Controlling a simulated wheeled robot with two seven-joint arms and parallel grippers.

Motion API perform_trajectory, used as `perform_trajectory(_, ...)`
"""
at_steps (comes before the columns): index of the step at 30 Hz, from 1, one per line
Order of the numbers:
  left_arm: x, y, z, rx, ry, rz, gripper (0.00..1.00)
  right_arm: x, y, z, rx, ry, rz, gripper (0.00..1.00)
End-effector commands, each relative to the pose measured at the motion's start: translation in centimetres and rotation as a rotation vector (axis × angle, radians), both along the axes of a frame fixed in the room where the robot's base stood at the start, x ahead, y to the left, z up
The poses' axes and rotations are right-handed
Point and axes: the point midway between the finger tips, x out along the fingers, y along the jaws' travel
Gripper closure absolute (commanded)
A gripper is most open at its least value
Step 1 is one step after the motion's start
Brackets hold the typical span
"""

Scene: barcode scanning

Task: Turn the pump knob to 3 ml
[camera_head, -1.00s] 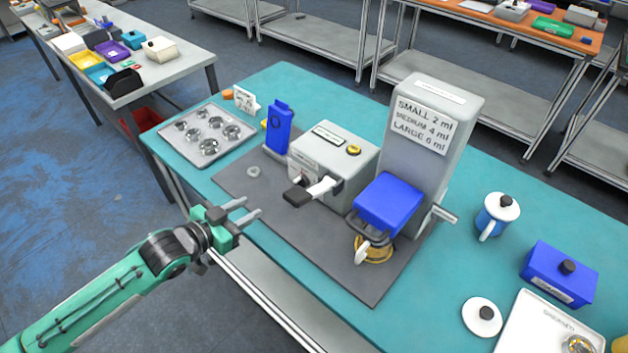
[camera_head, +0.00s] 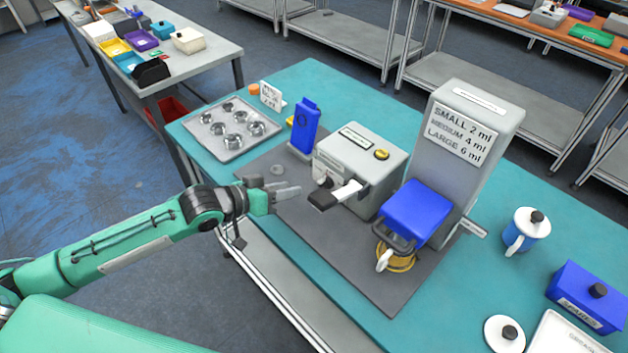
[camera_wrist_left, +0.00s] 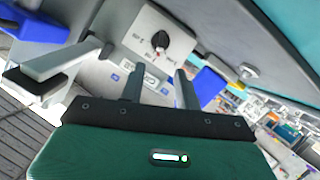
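A dark round pump knob (camera_wrist_left: 159,40) with a pointer end and a red mark sits on a light grey panel in the left wrist view; its scale is too small to read. In the head view, the grey box (camera_head: 359,165) with a yellow button and a dark-ended lever (camera_head: 336,196) stands on the mat. The lever partly covers its front. My left gripper (camera_head: 286,190) is just left of this box, apart from it. In the left wrist view its fingers (camera_wrist_left: 160,88) are apart with nothing between them, pointing toward the knob's panel. My right gripper is not in view.
A tall grey dispenser (camera_head: 484,120) with a volume sign and blue block stands right of the box. A blue stand (camera_head: 304,128) and a tray of metal parts (camera_head: 218,148) are to the left. A blue-white jug (camera_head: 524,231) is farther right. The grey mat's front is clear.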

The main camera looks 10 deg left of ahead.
Motion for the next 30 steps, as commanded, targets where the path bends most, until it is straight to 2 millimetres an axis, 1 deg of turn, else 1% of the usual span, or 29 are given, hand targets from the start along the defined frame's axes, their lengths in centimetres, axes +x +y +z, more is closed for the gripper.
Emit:
perform_trajectory(1,0.7,-0.6,0.0,-0.003,0.000,0.001,0.67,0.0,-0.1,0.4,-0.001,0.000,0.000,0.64)
perform_trajectory(6,2.6,-2.5,-1.0,-0.001,-0.002,0.001,0.67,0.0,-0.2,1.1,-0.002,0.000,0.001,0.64)
perform_trajectory(13,4.9,-4.5,-2.3,-0.001,-0.002,0.001,0.67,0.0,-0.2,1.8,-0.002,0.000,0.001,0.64)
perform_trajectory(18,5.6,-5.3,-2.8,0.001,-0.001,0.001,0.67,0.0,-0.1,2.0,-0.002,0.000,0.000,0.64)
perform_trajectory(27,5.8,-5.4,-3.0,0.002,-0.001,0.000,0.67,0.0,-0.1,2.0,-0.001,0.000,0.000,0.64)
perform_trajectory(28,5.8,-5.4,-3.0,0.001,-0.002,0.001,0.69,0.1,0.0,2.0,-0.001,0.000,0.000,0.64)
perform_trajectory(30,5.8,-5.4,-3.0,0.001,-0.002,0.001,0.83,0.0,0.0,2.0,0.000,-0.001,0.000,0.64)
